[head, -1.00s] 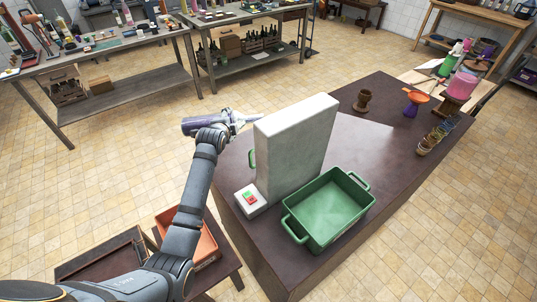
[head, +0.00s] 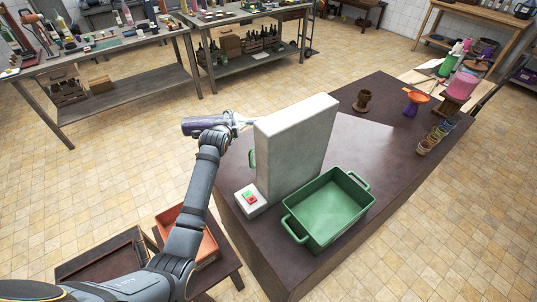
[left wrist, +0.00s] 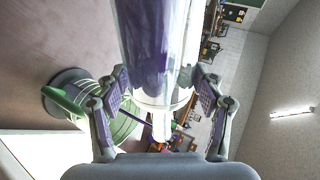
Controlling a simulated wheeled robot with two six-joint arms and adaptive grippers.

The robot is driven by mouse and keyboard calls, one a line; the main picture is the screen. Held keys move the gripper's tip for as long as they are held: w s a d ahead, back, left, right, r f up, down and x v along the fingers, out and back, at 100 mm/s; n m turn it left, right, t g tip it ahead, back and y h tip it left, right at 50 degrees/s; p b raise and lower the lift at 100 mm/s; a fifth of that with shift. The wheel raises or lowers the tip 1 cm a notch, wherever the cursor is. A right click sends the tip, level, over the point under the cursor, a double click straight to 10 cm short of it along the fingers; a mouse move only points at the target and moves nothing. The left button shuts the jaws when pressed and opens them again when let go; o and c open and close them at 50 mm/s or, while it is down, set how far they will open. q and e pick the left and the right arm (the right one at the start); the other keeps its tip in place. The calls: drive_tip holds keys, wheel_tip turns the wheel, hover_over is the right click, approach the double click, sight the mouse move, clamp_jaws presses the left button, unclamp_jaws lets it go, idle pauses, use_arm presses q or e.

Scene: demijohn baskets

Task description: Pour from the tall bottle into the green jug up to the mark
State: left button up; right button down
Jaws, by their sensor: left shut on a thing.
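My left gripper (left wrist: 160,98) is shut on the tall bottle (left wrist: 152,40), a clear bottle with purple liquid inside. In the head view the bottle (head: 194,125) lies tipped over close to level, its neck pointing right toward the tall grey-white panel. The green jug is mostly hidden behind that panel; a bit of green (head: 252,158) at the panel's left edge appears to be part of it. In the left wrist view the green jug (left wrist: 123,127) shows beside the bottle's neck, partly behind a finger. I cannot make out its mark or level, or whether liquid is flowing. My right gripper is not in view.
The tall panel (head: 296,140) stands on the dark table, with a red-and-green button box (head: 250,198) at its foot. A green tray (head: 316,244) sits in front. A brown cup (head: 363,100) and an orange funnel (head: 415,97) stand farther back. The table's middle right is clear.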

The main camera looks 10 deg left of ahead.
use_arm(q)
drive_tip(key=shift+w, duration=0.1)
drive_tip(key=shift+f, duration=0.2)
drive_tip(key=shift+f+m, duration=0.1)
drive_tip(key=shift+m, duration=0.2)
drive_tip(key=shift+d+f+y, duration=0.1)
drive_tip(key=shift+f+y, duration=0.2)
drive_tip(key=shift+f, duration=0.1)
idle(3.4)
idle(0.3)
drive_tip(key=shift+r+p, duration=0.1)
drive_tip(key=shift+p, duration=0.2)
drive_tip(key=shift+m, duration=0.3)
idle(1.3)
